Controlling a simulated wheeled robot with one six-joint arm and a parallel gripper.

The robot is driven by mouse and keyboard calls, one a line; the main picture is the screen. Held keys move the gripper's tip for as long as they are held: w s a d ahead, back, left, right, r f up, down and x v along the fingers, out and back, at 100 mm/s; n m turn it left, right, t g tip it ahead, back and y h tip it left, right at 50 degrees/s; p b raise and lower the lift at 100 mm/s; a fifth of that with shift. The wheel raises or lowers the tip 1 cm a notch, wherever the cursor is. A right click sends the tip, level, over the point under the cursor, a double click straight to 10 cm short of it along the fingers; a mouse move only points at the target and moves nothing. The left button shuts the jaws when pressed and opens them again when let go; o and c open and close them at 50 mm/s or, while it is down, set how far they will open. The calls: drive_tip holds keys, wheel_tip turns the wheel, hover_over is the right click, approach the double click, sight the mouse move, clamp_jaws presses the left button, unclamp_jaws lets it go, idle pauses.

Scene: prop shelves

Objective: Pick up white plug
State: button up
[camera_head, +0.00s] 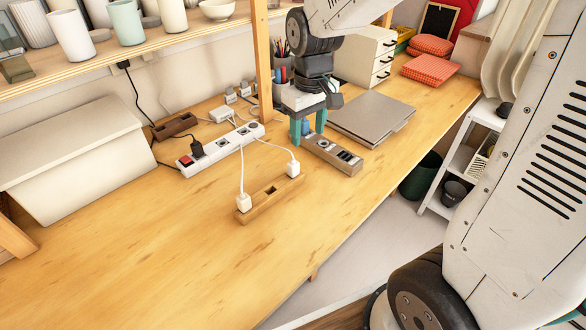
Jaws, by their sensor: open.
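Two white plugs stand upright in a wooden holder (270,196) on the table: the left white plug (243,203) at its left end and the right white plug (293,169) at its right end. White cords rise from both. My gripper (308,130) points down with teal fingers, open, behind and right of the holder. It is over the left end of a grey socket strip (335,156). A small blue thing (306,127) shows between the fingers; I cannot tell whether they touch it. The white plugs are apart from the gripper.
A white power strip (222,150) with a black plug (197,148) lies left of the gripper. A grey laptop (371,118) lies to the right. A wooden post (263,65) stands close behind left. The table front is clear.

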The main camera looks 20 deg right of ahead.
drive_tip(key=n, duration=0.1)
hover_over(293, 166)
drive_tip(key=w, duration=0.2)
wheel_tip(293, 166, down, 9)
drive_tip(key=shift+r, duration=0.2)
drive_tip(key=f, duration=0.8)
drive_tip(key=shift+s+d, duration=0.3)
drive_tip(key=shift+s, duration=0.05)
drive_tip(key=c, duration=1)
